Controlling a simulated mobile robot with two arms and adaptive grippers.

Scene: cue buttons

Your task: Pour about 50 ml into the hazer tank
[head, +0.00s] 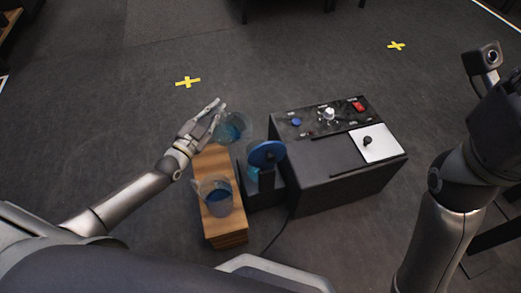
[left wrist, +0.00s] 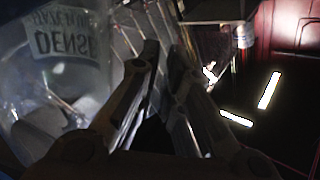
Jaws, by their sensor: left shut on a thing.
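My left gripper (head: 217,112) is shut on a clear jug (head: 232,127) with blue liquid low in it. The jug is beyond the far end of the wooden stand and left of the tank; I cannot tell its exact tilt. In the left wrist view my fingers (left wrist: 168,70) close on a clear part beside a clear vessel (left wrist: 60,65) with an upside-down label reading "DENSE". The hazer tank (head: 265,180), with a round blue cap (head: 266,152), sits at the hazer's left side. The tank's opening and level are unclear. My right gripper's fingers are out of view.
The black hazer box (head: 330,180) has knobs, a red switch (head: 359,106) and a white plate (head: 380,146). Yellow crosses (head: 188,82) mark the open dark floor.

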